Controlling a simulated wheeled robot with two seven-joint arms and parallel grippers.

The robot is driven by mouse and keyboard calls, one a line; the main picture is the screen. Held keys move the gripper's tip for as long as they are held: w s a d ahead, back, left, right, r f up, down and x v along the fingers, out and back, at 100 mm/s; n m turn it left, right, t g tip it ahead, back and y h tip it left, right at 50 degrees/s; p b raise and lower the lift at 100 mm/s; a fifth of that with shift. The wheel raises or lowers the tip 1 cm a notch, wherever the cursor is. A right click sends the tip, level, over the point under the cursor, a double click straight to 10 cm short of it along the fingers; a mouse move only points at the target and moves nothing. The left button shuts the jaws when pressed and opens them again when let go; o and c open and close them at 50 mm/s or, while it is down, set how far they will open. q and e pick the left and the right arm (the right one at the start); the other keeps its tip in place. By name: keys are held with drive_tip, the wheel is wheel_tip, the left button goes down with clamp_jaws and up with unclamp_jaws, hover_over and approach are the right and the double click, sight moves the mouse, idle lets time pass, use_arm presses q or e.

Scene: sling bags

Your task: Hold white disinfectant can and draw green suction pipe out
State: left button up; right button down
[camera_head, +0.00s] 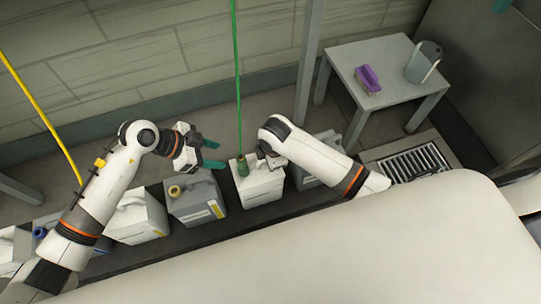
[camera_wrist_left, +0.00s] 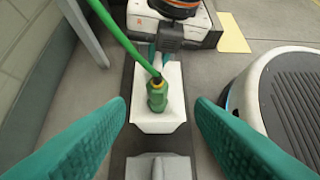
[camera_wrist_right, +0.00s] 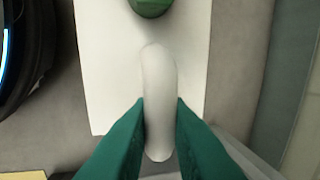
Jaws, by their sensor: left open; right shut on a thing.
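The white disinfectant can (camera_head: 262,186) stands upright in the row of cans on the floor. The green suction pipe (camera_head: 238,80) hangs down from above, and its green end fitting (camera_head: 242,167) sits at the can's mouth. In the right wrist view my right gripper (camera_wrist_right: 160,118) is shut on the can's white handle (camera_wrist_right: 158,75). My left gripper (camera_head: 212,154) is open and empty, to the left of the pipe and fitting. In the left wrist view the fitting (camera_wrist_left: 157,95) lies ahead, between the open fingers (camera_wrist_left: 160,105), not touched. How deep the pipe goes into the can is hidden.
A grey can (camera_head: 197,203) with a yellow cap stands left of the white can, with more white cans further left. Another grey can (camera_head: 318,168) stands right. A yellow hose (camera_head: 40,110) hangs at left.

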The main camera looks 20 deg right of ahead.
sight(239, 161)
use_arm(q)
drive_tip(key=shift+y, duration=0.6)
drive_tip(key=shift+x, duration=5.15)
drive_tip(key=shift+w+d+r, duration=0.1)
drive_tip(key=shift+w+d, duration=0.05)
drive_tip(key=shift+w, duration=0.05)
clamp_jaws()
wheel_tip(239, 161, up, 22)
idle(0.4)
